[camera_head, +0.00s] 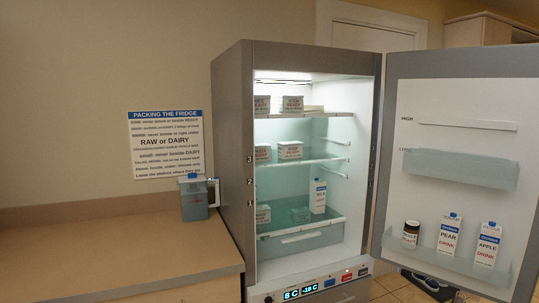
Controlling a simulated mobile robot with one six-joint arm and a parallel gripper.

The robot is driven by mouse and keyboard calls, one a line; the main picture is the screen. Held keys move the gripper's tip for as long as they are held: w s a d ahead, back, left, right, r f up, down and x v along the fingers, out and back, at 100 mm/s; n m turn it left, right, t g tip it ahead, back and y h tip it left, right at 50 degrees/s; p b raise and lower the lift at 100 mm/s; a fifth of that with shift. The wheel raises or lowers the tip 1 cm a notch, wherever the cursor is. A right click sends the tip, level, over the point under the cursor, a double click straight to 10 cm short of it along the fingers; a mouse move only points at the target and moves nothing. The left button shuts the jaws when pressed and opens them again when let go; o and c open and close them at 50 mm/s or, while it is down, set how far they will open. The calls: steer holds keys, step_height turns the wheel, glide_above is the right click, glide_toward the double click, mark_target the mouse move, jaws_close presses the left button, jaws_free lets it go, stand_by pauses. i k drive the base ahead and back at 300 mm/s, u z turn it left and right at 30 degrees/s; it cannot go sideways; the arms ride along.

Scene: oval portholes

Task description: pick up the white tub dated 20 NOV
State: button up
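Several white tubs with grey printed labels stand in the open fridge (230,165). On the top shelf are a left tub (262,105) and a right tub (293,104). On the middle shelf are a front tub (290,151) and another tub (262,155) at its left. A lower tub (263,214) stands at the left on the bottom level. The print is too small to read, so I cannot tell which is dated 20 NOV. My gripper is not in view.
The fridge door (460,100) stands open to the right, its lower rack holding a dark-lidded jar (411,233), a pear drink carton (449,235) and an apple drink carton (487,244). A milk carton (318,196) stands inside. A lidded jug (194,198) sits on the counter (110,250).

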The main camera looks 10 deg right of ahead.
mark_target(263, 150)
steer(key=u, duration=0.1)
steer(key=i, duration=0.95)
steer(key=z, duration=0.25)
steer(key=k, duration=0.55)
steer(key=u, duration=0.95)
